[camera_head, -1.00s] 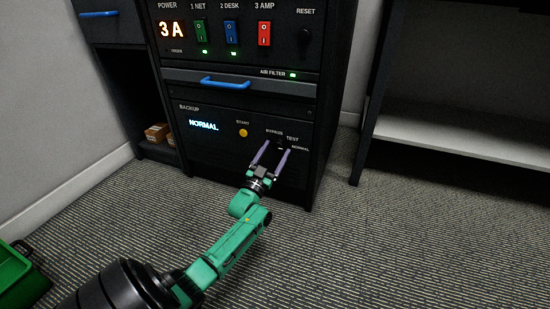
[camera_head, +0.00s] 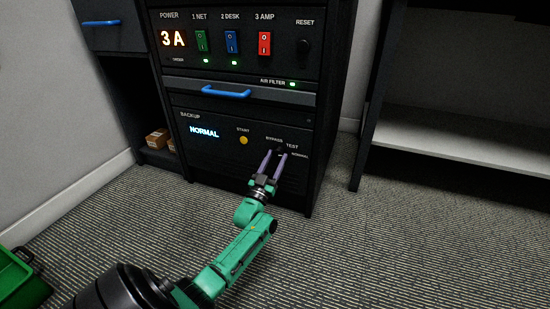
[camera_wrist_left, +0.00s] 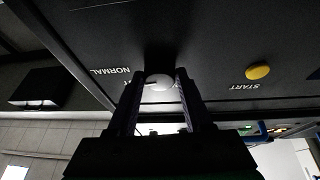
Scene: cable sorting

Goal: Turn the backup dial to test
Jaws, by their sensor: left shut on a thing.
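The backup dial (camera_wrist_left: 159,82) is a pale round knob on the black panel, between my left gripper's fingers in the left wrist view. The backup display (camera_head: 204,132) reads NORMAL. My right gripper is not in view.
A yellow START button (camera_head: 243,140) sits left of the dial. Above are a drawer with a blue handle (camera_head: 226,91) and the green, blue and red (camera_head: 265,43) power switches. A grey shelf (camera_head: 455,140) stands right.

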